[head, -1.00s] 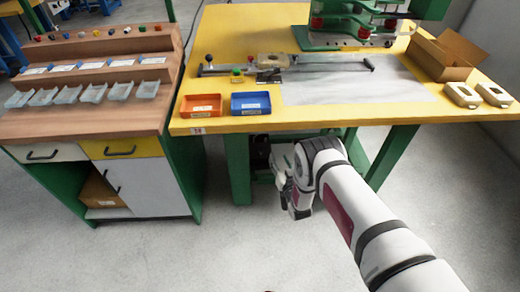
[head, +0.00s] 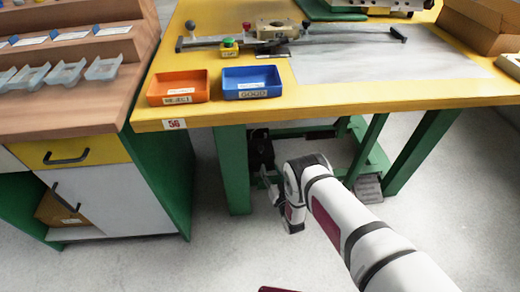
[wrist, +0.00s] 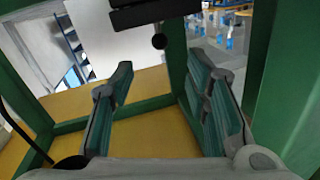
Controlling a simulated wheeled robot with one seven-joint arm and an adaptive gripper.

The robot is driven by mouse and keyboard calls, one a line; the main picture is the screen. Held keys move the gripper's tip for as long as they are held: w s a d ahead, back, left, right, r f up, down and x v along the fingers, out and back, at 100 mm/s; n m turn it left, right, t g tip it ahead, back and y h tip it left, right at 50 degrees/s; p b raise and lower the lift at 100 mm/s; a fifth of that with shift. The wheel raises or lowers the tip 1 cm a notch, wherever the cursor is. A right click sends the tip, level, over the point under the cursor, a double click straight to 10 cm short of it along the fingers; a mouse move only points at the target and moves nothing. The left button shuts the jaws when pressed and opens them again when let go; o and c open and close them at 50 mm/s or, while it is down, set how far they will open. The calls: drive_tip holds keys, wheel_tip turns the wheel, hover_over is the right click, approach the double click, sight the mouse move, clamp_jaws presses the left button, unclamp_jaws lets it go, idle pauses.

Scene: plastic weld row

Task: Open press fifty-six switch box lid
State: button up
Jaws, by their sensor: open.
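The press table (head: 330,97) has a yellow top, green legs and a label reading 56 (head: 176,125) on its front edge. Under it, beside the left front leg, is a dark box (head: 261,147), which looks like the switch box; its lid cannot be made out. My gripper (head: 268,188) is low in front of this box, partly hidden by my wrist. In the wrist view my gripper (wrist: 160,72) is open, with nothing between its fingers.
An orange reject tray (head: 178,88) and a blue good tray (head: 252,83) stand on the table. A foot pedal (head: 368,187) lies under the table. The floor in front is clear.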

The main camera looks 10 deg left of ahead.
sight(262, 151)
drive_tip(key=b+x, duration=0.6)
drive_tip(key=x, duration=0.7)
drive_tip(key=shift+w+a+r, duration=0.1)
drive_tip(key=shift+w, duration=0.05)
clamp_jaws()
